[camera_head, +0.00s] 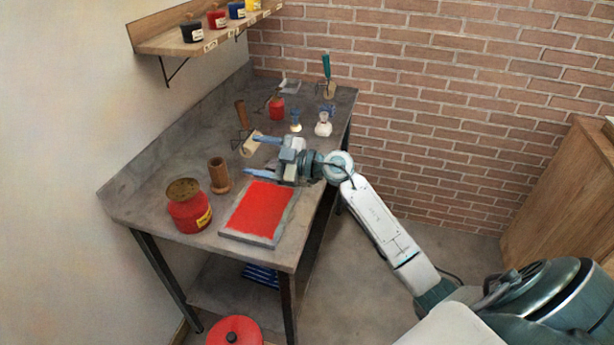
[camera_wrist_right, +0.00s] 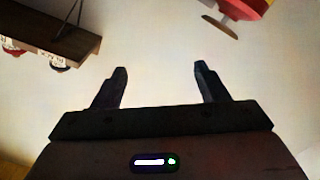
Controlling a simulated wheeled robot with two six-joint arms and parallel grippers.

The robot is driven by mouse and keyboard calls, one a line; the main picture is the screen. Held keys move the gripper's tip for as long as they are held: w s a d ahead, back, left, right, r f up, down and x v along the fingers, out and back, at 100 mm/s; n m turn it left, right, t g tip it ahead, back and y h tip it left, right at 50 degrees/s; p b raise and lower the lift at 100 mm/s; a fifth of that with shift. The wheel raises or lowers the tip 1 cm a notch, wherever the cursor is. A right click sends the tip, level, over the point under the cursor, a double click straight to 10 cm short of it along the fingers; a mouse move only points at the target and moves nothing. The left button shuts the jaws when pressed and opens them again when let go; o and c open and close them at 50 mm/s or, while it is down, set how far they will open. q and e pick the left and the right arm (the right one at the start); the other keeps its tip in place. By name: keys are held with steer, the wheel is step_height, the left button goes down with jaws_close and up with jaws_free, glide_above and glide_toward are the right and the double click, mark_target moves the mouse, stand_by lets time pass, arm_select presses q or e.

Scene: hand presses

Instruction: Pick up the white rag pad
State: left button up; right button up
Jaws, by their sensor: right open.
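A small white, rounded item with a grey top (camera_head: 323,125), which looks like the white rag pad, stands upright near the far right edge of the grey table. My right gripper (camera_head: 253,156) is open, its two fingers pointing left over the middle of the table, nearer to me than the pad and apart from it. In the right wrist view, the open fingers (camera_wrist_right: 160,80) have nothing between them but pale wall behind. The pad does not show there. My left gripper is not in view.
The table (camera_head: 165,165) also holds a red-inked slab (camera_head: 258,209), a red can (camera_head: 189,212), a wooden cup (camera_head: 219,175), a pale roller (camera_head: 251,146) close to my right gripper, a smaller red pot (camera_head: 277,108) and a blue-topped item (camera_head: 296,119) beside the pad. A shelf (camera_head: 190,40) holds jars.

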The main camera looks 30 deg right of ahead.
steer(key=d+f+m+g+h, duration=0.3)
steer(key=d+g+h, duration=0.2)
steer(key=d, duration=0.4)
steer(key=d+f+m+g+h, duration=0.25)
steer(key=d+g+h, duration=0.2)
steer(key=d, duration=0.55)
steer(key=shift+m+g, duration=0.35)
steer(key=x, duration=0.1)
steer(key=p+x, duration=0.1)
steer(key=x, duration=0.3)
steer(key=shift+w+a+r, duration=0.1)
steer(key=shift+a+r, duration=0.05)
steer(key=shift+a, duration=0.1)
steer(key=shift+a+f+p, duration=0.15)
steer(key=shift+f+p, duration=0.1)
steer(key=shift+p, duration=0.2)
steer(key=p+x, duration=0.1)
steer(key=x, duration=0.2)
steer(key=shift+w+a+f, duration=0.2)
steer(key=shift+f, duration=0.05)
steer(key=shift+w+a+f, duration=0.1)
steer(key=shift+w+f, duration=0.05)
steer(key=shift+f, duration=0.3)
steer(key=shift+c, duration=0.2)
steer(key=c, duration=0.7)
